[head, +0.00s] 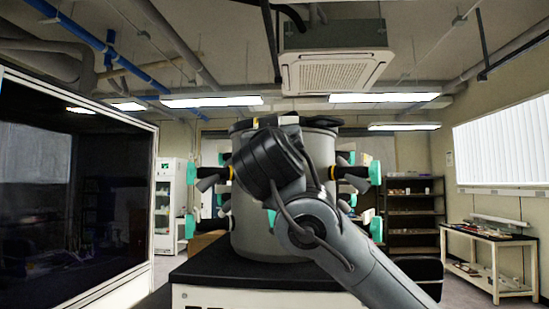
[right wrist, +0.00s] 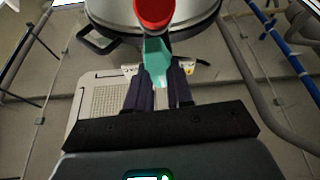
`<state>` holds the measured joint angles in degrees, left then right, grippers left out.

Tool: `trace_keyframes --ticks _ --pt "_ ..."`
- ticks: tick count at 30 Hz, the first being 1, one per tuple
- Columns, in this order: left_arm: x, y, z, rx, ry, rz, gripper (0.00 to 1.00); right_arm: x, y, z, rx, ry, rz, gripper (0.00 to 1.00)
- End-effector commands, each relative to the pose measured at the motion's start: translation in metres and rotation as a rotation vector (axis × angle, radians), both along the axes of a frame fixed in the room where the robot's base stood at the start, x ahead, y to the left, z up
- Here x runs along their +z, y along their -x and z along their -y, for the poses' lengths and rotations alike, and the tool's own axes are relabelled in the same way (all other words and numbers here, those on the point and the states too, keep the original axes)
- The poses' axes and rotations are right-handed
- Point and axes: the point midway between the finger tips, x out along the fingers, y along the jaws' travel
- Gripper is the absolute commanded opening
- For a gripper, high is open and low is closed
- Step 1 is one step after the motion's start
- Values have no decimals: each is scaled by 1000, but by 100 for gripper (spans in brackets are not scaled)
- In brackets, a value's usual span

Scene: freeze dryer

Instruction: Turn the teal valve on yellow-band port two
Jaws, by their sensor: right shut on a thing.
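The freeze dryer's grey metal drum (head: 262,238) stands on a black-topped base, with teal valves on ports at both sides. A port at the left has a yellow band (head: 232,172); another yellow band (head: 331,172) shows at the right. In the head view my right arm crosses the drum's front and hides its middle ports and my right gripper. In the right wrist view my right gripper (right wrist: 158,80) is shut on a teal valve (right wrist: 156,55), its fingers on either side. A red round part (right wrist: 152,13) sits just beyond that valve. My left gripper is not in view.
The black top (head: 215,272) of the base has bare room left of the drum. A large dark glass-fronted enclosure (head: 75,200) stands at the left. Shelves (head: 413,215) and a side table (head: 490,237) are at the right.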

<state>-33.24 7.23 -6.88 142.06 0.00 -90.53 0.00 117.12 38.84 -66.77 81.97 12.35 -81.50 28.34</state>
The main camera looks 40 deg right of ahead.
Motion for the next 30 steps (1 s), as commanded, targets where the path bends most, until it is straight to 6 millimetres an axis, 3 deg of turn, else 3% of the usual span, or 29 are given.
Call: trace_keyframes --ticks 1,7,24,25,30 --pt "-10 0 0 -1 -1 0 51 -3 1 -1 0 -18 20 0" --pt "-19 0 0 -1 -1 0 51 -1 0 -1 0 -69 72 0" --pt "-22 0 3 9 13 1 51 1 0 0 1 -90 94 0" --pt "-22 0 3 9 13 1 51 1 0 0 1 -91 94 24" --pt "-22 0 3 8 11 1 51 0 0 0 1 -90 93 47"
